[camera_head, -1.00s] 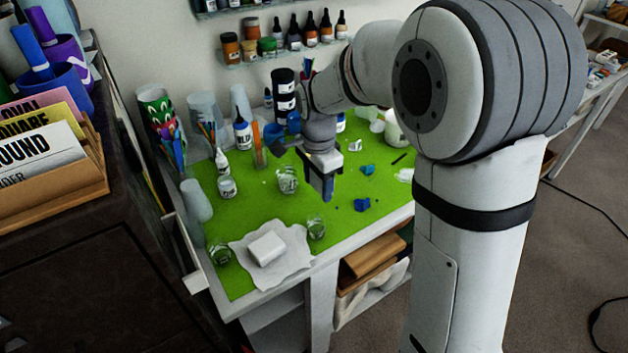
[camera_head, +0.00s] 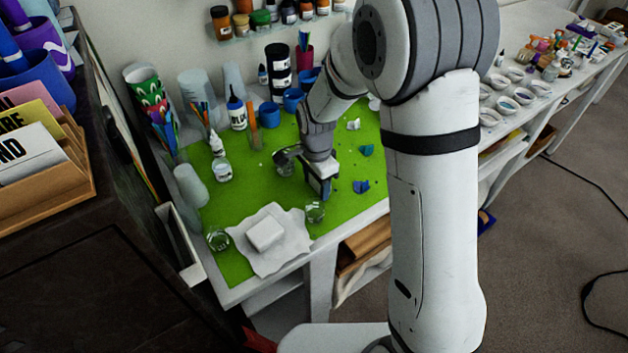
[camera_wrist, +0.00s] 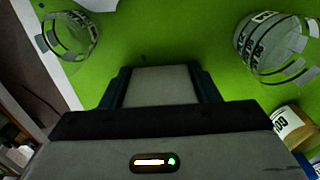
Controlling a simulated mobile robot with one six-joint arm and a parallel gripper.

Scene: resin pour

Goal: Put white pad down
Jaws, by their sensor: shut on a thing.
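My gripper (camera_head: 325,190) is low over the green mat (camera_head: 240,196), near its front edge, with the fingers pointing down. In the wrist view a flat pale pad (camera_wrist: 163,85) sits between the two dark fingers, and the gripper is shut on it; I take it as the white pad. In the head view the fingers hide most of it, and I cannot tell whether it touches the mat. A separate white block (camera_head: 265,232) lies on a crumpled white sheet (camera_head: 272,262) to the left of my gripper.
A small glass (camera_head: 315,212) stands close beside my gripper, and another glass (camera_head: 287,162) is just behind it. A third glass (camera_head: 218,239) is at the left. Blue scraps (camera_head: 361,187) lie to the right. Bottles and blue cups (camera_head: 292,100) fill the back.

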